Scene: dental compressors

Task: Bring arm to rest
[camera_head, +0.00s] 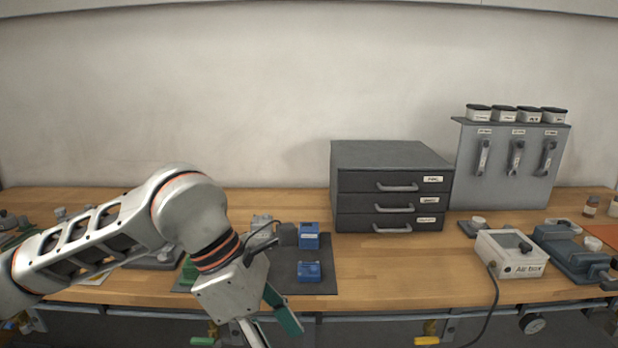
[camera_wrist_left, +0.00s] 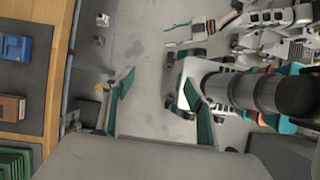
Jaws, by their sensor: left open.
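My left arm comes in from the left in the head view and bends down over the bench's front edge. Its gripper (camera_head: 268,326) is at the bottom of the picture, partly cut off, in front of the bench. In the left wrist view the gripper (camera_wrist_left: 157,92) has its two teal-lined fingers spread apart, with only grey floor between them. It holds nothing. A white jointed part of my body at the upper right of that view may be my right arm; its gripper's state cannot be made out.
The wooden bench (camera_head: 385,270) carries a dark mat (camera_head: 322,268) with blue blocks (camera_head: 309,271) close by the left gripper. A grey drawer cabinet (camera_head: 390,185) stands behind. A white air box (camera_head: 510,254) is at right. Valves with yellow handles (camera_head: 427,340) line the front edge.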

